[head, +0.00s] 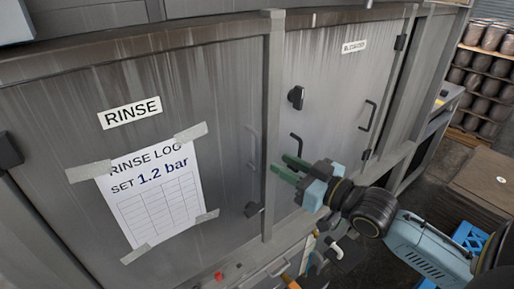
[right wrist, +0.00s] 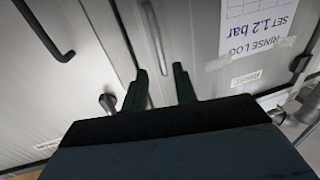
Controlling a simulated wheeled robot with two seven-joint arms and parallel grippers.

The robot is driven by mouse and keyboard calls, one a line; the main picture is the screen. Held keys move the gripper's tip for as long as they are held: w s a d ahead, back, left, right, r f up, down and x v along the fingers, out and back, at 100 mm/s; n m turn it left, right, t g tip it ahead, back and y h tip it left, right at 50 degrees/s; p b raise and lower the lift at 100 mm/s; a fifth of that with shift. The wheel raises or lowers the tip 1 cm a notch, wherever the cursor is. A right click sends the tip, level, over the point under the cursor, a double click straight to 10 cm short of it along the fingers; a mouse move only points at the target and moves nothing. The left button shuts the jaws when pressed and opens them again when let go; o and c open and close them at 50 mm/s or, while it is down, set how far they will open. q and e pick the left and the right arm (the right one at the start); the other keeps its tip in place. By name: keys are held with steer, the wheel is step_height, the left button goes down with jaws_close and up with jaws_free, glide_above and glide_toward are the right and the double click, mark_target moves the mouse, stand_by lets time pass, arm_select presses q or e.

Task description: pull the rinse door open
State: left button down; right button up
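The grey rinse door (head: 70,110) fills the left of the head view and looks shut. It bears a RINSE label (head: 130,112) and a taped log sheet (head: 155,195). Its grey upright bar handle (head: 253,150) is near its right edge. My right gripper (head: 283,168) is right of that handle, in front of the post and the neighbouring door, its green fingers pointing left. In the upside-down right wrist view its fingers (right wrist: 160,80) are apart and empty. The handle (right wrist: 154,38) shows beyond the gap between the fingertips; I see no contact. My left gripper is not in view.
The neighbouring door (head: 335,75) has a black knob (head: 297,97) and a dark handle (head: 368,115). Racks of brown pots (head: 490,75) stand at the far right. A blue crate (head: 470,238) is at lower right.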

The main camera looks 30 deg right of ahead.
steer(key=p, duration=0.1)
glide_above(257, 174)
steer(key=shift+w+d, duration=0.15)
steer(key=shift+w, duration=0.1)
jaws_close()
stand_by(0.4)
